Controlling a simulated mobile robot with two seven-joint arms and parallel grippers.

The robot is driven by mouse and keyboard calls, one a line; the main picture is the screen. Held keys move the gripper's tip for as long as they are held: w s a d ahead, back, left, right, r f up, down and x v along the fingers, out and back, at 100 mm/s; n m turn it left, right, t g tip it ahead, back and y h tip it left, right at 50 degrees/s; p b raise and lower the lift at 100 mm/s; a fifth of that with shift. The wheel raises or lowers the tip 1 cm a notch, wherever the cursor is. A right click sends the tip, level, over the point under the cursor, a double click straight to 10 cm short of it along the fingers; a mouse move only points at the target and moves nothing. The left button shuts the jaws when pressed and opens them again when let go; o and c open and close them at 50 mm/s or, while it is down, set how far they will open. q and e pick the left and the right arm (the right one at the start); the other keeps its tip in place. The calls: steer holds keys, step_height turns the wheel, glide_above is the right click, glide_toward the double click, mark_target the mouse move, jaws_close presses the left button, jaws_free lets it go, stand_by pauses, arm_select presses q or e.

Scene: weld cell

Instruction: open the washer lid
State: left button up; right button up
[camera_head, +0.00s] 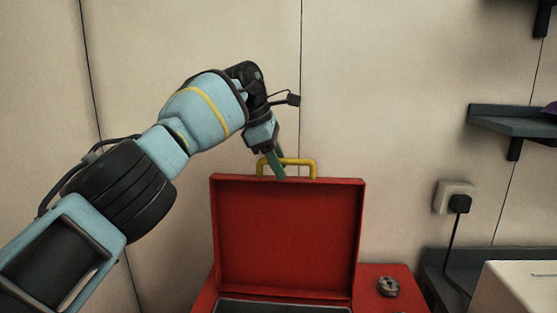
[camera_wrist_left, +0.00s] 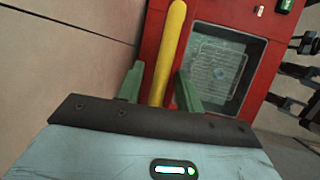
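The red washer lid (camera_head: 290,235) stands raised, nearly upright, in the head view. Its yellow handle (camera_head: 310,167) is on the top edge. My left gripper (camera_head: 279,170) is at this handle. In the left wrist view, the yellow handle (camera_wrist_left: 168,52) runs between the two green fingers of the left gripper (camera_wrist_left: 160,85). Small gaps show beside the handle, so the fingers look open around it. The washer's open tub (camera_wrist_left: 213,65) with a wire basket shows beyond the fingers.
A round dark knob (camera_head: 388,287) is on the washer's red top, right of the lid. A wall socket with a plug (camera_head: 455,198) and a shelf (camera_head: 510,121) are at the right. A pale box (camera_head: 520,290) stands at lower right. The wall is behind the lid.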

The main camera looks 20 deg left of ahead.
arm_select(q)
steer(key=shift+s+d+r, duration=0.1)
steer(key=shift+s+r, duration=0.05)
steer(key=shift+r, duration=0.15)
arm_select(e)
steer(key=shift+w+r, duration=0.2)
steer(key=shift+w, duration=0.05)
arm_select(q)
steer(key=shift+r, duration=0.1)
steer(key=shift+v, duration=1.35)
steer(key=shift+s+a, duration=0.3)
steer(key=shift+a, duration=0.25)
steer(key=shift+s+a, duration=0.45)
steer(key=shift+s, duration=0.05)
steer(key=s+a+b, duration=0.1)
steer(key=s+a, duration=0.5)
steer(key=a, duration=0.1)
steer(key=shift+a+b, duration=0.3)
arm_select(e)
steer(key=shift+s+f, duration=0.3)
steer(key=shift+f, duration=0.25)
steer(key=shift+s+f, duration=0.25)
steer(key=shift+f, duration=0.3)
steer(key=shift+s, duration=0.3)
